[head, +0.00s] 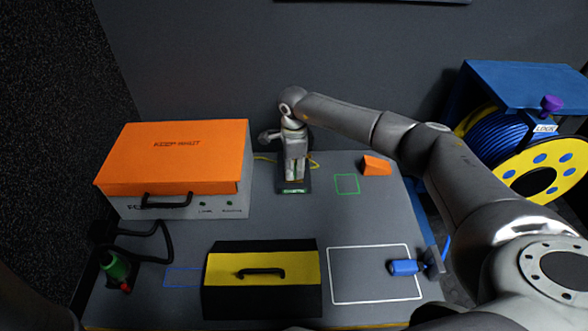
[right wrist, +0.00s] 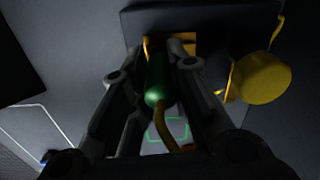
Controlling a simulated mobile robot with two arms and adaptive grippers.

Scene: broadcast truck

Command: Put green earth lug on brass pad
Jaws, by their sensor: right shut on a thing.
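My right gripper (head: 293,172) reaches down over the dark earth stand (head: 293,189) at the back middle of the table. In the right wrist view, its fingers (right wrist: 168,62) are shut on the green earth lug (right wrist: 158,82), whose yellowish cable (right wrist: 172,128) trails toward the camera. The brass pad (right wrist: 184,46) shows partly beyond the lug, on the dark stand. The lug points toward it; its tip is hidden, so I cannot tell whether they touch. My left gripper is not in view.
An orange-lidded case (head: 172,158) stands left, a black-yellow toolbox (head: 262,290) in front. An orange wedge (head: 376,166) lies right of the stand. A blue connector (head: 404,268) lies at the white outline. A yellow cylinder (right wrist: 262,78) is beside the stand.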

